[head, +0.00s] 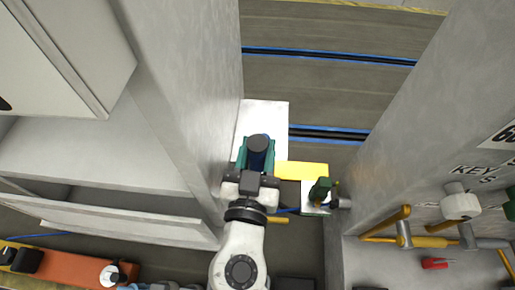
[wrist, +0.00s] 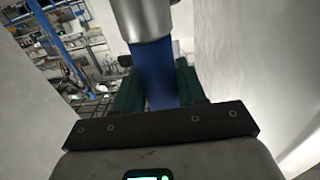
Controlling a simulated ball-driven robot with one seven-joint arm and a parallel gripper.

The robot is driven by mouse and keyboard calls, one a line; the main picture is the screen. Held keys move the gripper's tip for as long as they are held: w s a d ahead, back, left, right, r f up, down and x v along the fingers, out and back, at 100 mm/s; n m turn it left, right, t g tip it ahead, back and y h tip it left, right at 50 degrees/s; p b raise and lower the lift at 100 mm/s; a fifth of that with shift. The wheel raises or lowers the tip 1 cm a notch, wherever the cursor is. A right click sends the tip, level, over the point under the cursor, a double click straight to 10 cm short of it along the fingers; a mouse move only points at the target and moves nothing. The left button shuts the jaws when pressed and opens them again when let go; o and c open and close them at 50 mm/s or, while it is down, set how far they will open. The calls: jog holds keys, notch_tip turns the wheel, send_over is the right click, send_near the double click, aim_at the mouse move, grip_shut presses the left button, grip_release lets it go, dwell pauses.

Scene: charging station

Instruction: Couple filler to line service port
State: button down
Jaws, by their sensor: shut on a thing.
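My gripper (head: 256,156) is shut on the filler (head: 259,143), a blue piece with a grey end, held between its teal fingers. In the wrist view the filler's blue body (wrist: 155,78) runs between the fingers up to a metallic grey cylinder (wrist: 145,18). The gripper is over a white panel (head: 262,113), close to the grey wall on the left. A green fitting (head: 320,190) with a grey stub stands on a white block to the lower right, apart from the gripper. I cannot tell for certain whether it is the line service port.
Tall grey walls (head: 198,85) stand close on the left and on the right (head: 420,110). A yellow block (head: 300,170) lies between gripper and green fitting. At right are yellow pipes (head: 385,238), a white knob (head: 460,205) and a red tool (head: 435,263). Floor beyond is open.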

jog(key=shift+f+b, duration=2.2)
jog(key=shift+b, duration=0.35)
jog(key=c, duration=0.6)
grip_release()
jog(key=shift+o, duration=0.2)
jog(key=shift+s, duration=0.1)
jog(key=s+a+b, duration=0.1)
jog(key=s+b, duration=0.1)
jog(key=s, duration=0.8)
jog(key=shift+s, duration=0.3)
